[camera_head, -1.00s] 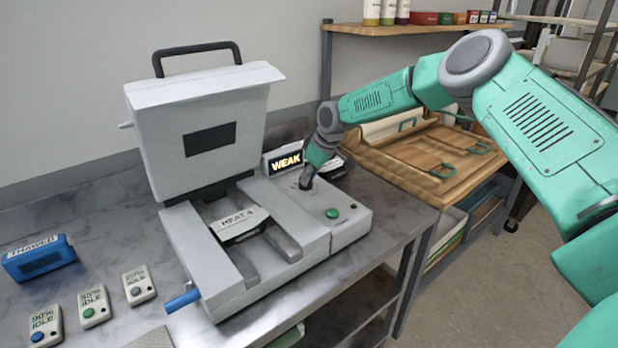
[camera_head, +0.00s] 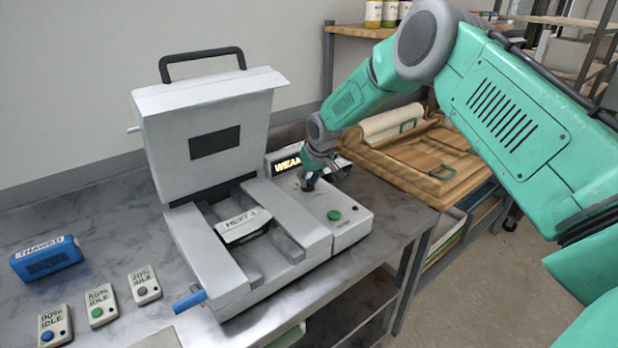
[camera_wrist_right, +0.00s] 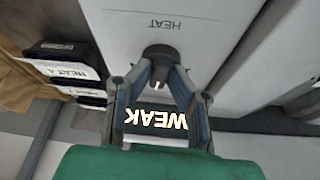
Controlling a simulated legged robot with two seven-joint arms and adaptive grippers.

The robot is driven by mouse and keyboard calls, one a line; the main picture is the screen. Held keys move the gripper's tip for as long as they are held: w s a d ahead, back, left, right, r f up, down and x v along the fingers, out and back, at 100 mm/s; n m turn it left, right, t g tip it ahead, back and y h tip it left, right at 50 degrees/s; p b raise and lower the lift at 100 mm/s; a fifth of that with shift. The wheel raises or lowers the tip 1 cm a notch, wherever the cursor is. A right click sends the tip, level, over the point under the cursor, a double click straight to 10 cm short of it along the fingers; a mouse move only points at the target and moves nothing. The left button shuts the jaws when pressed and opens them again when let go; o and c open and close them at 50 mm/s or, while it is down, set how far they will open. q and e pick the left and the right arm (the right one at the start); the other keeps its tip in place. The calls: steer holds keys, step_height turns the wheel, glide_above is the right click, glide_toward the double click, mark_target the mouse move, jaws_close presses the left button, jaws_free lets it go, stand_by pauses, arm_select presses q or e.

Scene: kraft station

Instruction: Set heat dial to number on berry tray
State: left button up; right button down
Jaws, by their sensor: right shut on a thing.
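The grey machine (camera_head: 350,232) has a flat control panel with a dark heat dial (camera_wrist_right: 160,52), and the word HEAT is printed beside the dial in the right wrist view. My right gripper (camera_head: 308,184) is on the panel, its fingers shut on the dial. The dial's pointer and scale are hard to read. A lit display (camera_head: 284,163) behind the gripper reads WEAK; it also shows in the right wrist view (camera_wrist_right: 157,120). A tray (camera_head: 243,226) labelled HEAT 4 lies in the machine's open bay. My left gripper is not in view.
The machine's lid (camera_head: 212,135) stands open. A green button (camera_head: 334,215) is on the panel's front. A wooden board (camera_head: 425,160) is at right.

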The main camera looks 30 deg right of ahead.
steer(key=shift+w+a+r+m+h, duration=0.15)
steer(key=shift+m+h, duration=0.25)
steer(key=shift+m, duration=0.5)
steer(key=m, duration=0.2)
steer(key=shift+m+h+b, duration=0.4)
steer(key=m, duration=0.2)
steer(key=m+g+h+b, duration=0.1)
steer(key=m+b, duration=0.1)
steer(key=m, duration=0.1)
steer(key=shift+w+a+m+g+h, duration=0.15)
steer(key=shift+a+m+g+h, duration=0.15)
steer(key=shift+h, duration=0.1)
steer(key=c, duration=1.5)
jaws_free()
steer(key=shift+w+d+f, duration=0.1)
steer(key=shift+f, duration=0.1)
